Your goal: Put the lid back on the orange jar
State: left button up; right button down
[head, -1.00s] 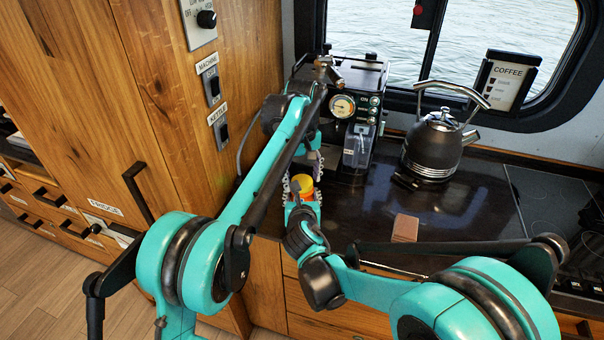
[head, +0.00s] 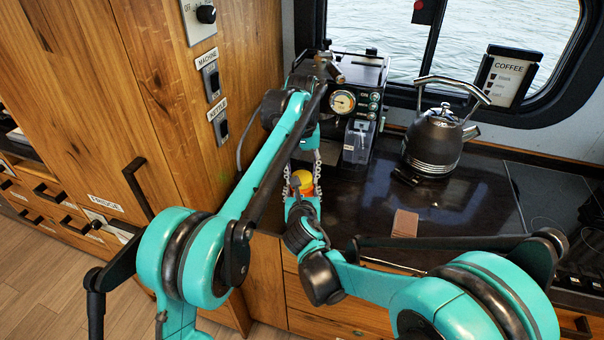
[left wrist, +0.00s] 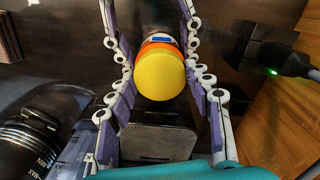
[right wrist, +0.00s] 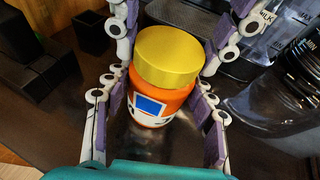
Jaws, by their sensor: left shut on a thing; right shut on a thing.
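The orange jar (right wrist: 158,106), with a blue and white label, is between the fingers of my right gripper (right wrist: 160,90), which is shut on it. The yellow lid (right wrist: 168,56) sits over the jar's mouth in the right wrist view, with no clear gap. In the left wrist view the lid (left wrist: 160,76) faces the camera, with the orange jar (left wrist: 158,46) behind it. My left gripper (left wrist: 155,50) is shut on the lid from the opposite side. In the head view the lid (head: 303,179) shows between both grippers; fingers partly hide the jar. I cannot tell whether the lid is fully seated.
The coffee machine (head: 358,85) stands behind the grippers, with the black kettle (head: 437,140) to its right. A small brown block (head: 405,223) lies near the counter's front edge. The dark counter (head: 465,205) is clear around the block. A wooden cabinet (head: 150,90) bounds the left side.

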pick_arm(q)
jog(key=o, duration=1.4)
jog(key=shift+c, duration=0.2)
notch_tip(320, 180, up, 12)
pick_arm(e)
jog(key=shift+c, duration=2.3)
grip_release()
jog(key=shift+s, duration=0.1)
